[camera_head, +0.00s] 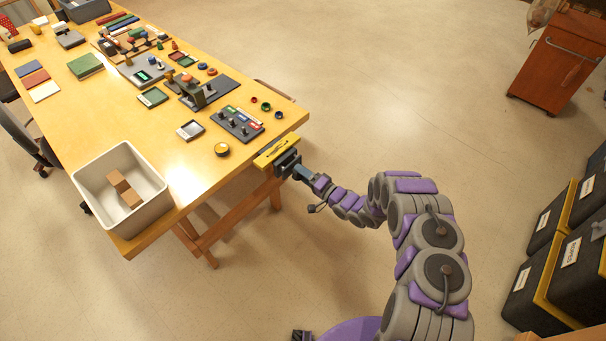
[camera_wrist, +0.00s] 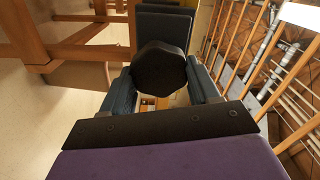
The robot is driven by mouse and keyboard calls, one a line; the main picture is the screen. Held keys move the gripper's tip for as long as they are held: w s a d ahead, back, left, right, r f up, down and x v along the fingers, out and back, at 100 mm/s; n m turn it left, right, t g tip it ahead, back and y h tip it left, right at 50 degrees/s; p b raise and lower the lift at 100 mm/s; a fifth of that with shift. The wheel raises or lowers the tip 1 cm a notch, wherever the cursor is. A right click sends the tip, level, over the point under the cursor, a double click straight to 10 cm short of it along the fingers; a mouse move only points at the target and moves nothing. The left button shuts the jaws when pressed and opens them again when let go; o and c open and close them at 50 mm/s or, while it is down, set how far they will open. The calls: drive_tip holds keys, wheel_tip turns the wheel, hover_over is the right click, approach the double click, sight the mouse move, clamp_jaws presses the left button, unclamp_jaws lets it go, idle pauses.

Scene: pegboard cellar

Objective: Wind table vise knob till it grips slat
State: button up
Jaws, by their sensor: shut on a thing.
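The table vise (camera_head: 288,161) is dark and sits at the right edge of the wooden table. A yellow slat (camera_head: 273,152) lies at the vise, on its table side; I cannot tell whether the jaws touch it. In the wrist view the vise's dark body (camera_wrist: 165,22) shows behind its black, many-sided knob (camera_wrist: 160,65). My gripper (camera_head: 301,173) reaches the vise from the lower right. Its two blue-grey fingers stand on either side of the knob and are shut on it. In the head view my gripper hides the knob.
A pale bin (camera_head: 91,181) with brown blocks stands at the table's near corner. A yellow round piece (camera_head: 222,149) and a grey board with pegs (camera_head: 237,123) lie near the vise. Dark bins (camera_head: 546,261) stand at the right. The floor between is clear.

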drive_tip(key=m, duration=1.1)
drive_tip(key=shift+d+f, duration=0.15)
drive_tip(key=shift+f, duration=0.2)
idle(0.3)
drive_tip(key=o, duration=0.8)
drive_tip(key=shift+w+f, duration=0.1)
drive_tip(key=shift+f, duration=0.05)
drive_tip(key=shift+c, duration=0.2)
drive_tip(key=o, duration=0.3)
drive_tip(key=p+v, duration=0.1)
drive_tip(key=v, duration=1.6)
